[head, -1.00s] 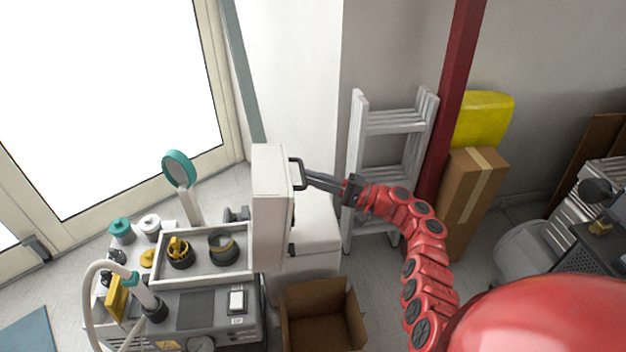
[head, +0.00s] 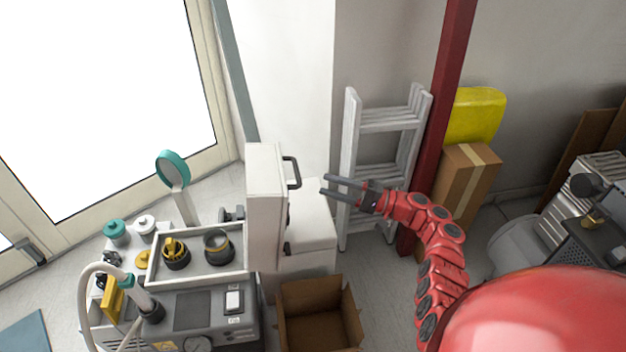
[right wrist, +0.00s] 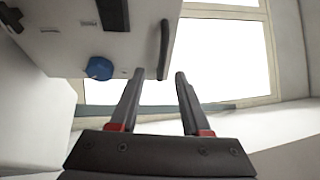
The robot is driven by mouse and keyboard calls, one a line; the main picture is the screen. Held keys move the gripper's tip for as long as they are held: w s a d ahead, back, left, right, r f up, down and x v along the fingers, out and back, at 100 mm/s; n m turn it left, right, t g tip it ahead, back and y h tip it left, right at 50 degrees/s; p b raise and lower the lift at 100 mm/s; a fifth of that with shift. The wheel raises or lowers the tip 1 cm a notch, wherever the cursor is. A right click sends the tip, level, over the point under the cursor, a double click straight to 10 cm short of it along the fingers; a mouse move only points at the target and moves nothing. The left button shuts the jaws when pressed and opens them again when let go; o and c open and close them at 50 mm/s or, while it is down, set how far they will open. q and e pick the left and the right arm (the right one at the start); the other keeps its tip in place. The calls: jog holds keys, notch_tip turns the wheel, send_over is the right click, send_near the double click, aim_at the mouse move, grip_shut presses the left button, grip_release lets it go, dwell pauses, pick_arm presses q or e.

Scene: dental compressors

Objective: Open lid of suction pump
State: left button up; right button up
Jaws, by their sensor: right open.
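The suction pump (head: 200,305) is a grey unit at the lower left of the head view. Its white lid (head: 265,205) stands upright at the right side of the white-rimmed tray on top. A dark handle (head: 293,172) sticks out from the lid's right face. The lid (right wrist: 130,62) and its handle (right wrist: 164,50) also show in the right wrist view. My right gripper (head: 326,187) is open and empty, to the right of the handle and apart from it. Its fingers (right wrist: 158,85) show below the handle in the wrist view. My left gripper is not in view.
The tray holds black round fittings (head: 217,246). An open cardboard box (head: 318,322) stands on the floor right of the pump. A white bin (head: 312,240) is behind the lid. A white ladder (head: 385,150) leans behind my right arm, near a red post (head: 447,110).

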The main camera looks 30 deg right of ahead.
jog(key=v, duration=1)
jog(key=shift+s+d, duration=0.25)
jog(key=shift+d, duration=0.05)
